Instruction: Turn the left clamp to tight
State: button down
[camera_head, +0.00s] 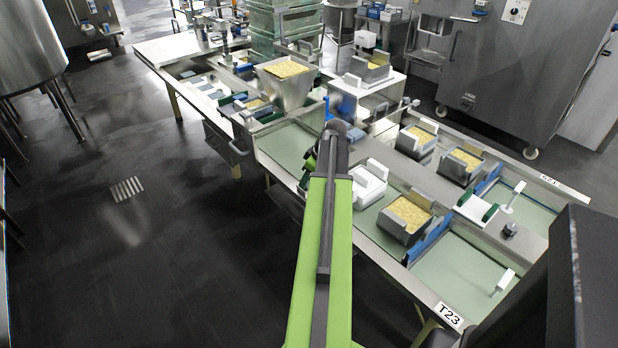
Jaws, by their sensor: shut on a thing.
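My green arm reaches up the middle of the view to the press table, and my gripper (325,150) is at its far end, over the left part of the table. The gripper is small and mostly hidden by my own arm. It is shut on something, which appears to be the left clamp. A narrow blue upright piece (327,108) shows just beyond it, seemingly part of this clamp. How far the clamp is turned cannot be told. A white block mould (369,184) sits close to the right of my gripper.
Cheese-filled moulds stand on the table to the right, one nearest at front (406,214). A large metal tub of curd (285,84) stands behind my gripper. Green crates (262,28) are stacked further back. A steel cabinet (515,65) stands at the back right.

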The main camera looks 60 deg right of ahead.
jog(key=shift+a+m+h, duration=0.1)
jog(key=shift+m+h, duration=0.5)
jog(key=shift+m, duration=1)
jog(key=c, duration=0.9)
grip_release()
jog(key=shift+w, duration=0.1)
jog(key=shift+r, duration=0.1)
jog(key=p+v, duration=1.6)
jog(key=v, duration=0.1)
jog(key=shift+r, duration=0.2)
jog(key=shift+a+f, duration=0.1)
jog(key=shift+a, duration=0.05)
